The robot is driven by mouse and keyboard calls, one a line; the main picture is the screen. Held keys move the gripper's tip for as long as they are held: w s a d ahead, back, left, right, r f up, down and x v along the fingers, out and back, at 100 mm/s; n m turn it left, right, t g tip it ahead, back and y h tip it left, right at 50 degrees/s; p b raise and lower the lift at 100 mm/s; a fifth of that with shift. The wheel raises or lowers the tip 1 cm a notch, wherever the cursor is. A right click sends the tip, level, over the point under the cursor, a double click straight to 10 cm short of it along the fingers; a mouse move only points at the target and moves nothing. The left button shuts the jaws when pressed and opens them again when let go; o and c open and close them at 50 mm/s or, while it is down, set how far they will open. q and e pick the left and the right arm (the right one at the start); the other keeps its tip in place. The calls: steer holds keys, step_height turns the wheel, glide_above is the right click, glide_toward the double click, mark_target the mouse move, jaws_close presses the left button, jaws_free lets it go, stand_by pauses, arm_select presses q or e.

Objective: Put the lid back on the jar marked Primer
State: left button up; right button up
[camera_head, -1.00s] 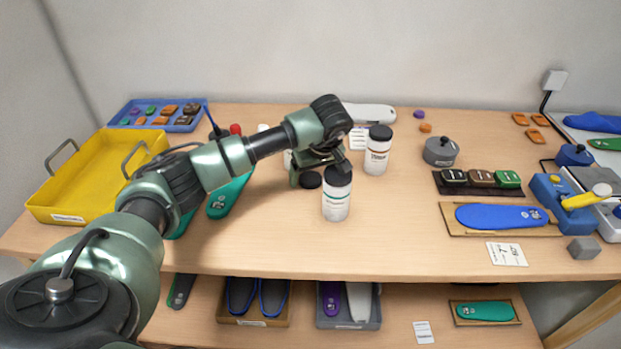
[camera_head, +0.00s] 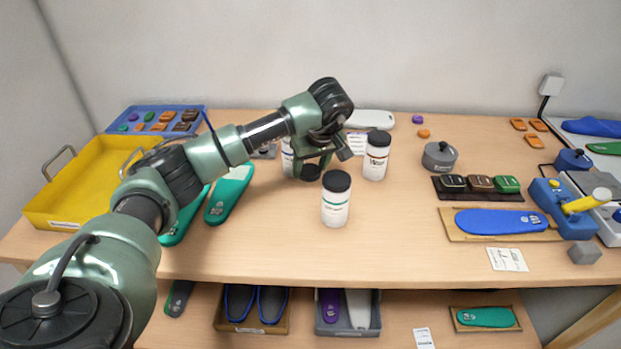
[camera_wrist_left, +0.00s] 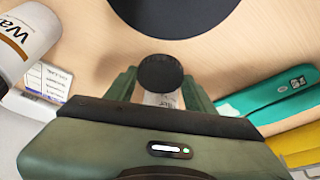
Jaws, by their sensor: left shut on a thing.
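My left gripper (camera_head: 314,168) is shut on a small black lid (camera_wrist_left: 160,73). In the head view the lid (camera_head: 311,173) shows between the fingers, low over the table; the gap below it is hard to judge. A white jar (camera_head: 288,160) stands just left of and behind the gripper, partly hidden, its top covered by my wrist. A white labelled surface (camera_wrist_left: 160,100) shows just past the lid in the left wrist view. A white jar with a green stripe and black lid (camera_head: 335,207) stands in front. The Primer marking is not readable. My right gripper is not in view.
A brown-marked white jar with a black lid (camera_head: 376,161) stands right of the gripper. Green insoles (camera_head: 230,195) and a yellow tray (camera_head: 40,205) lie left. A grey pot (camera_head: 440,158) stands farther right.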

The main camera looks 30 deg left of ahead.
mark_target(310, 172)
arm_select(q)
step_height(310, 172, up, 16)
steer(key=shift+f+b, duration=0.25)
steer(key=shift+b, duration=0.1)
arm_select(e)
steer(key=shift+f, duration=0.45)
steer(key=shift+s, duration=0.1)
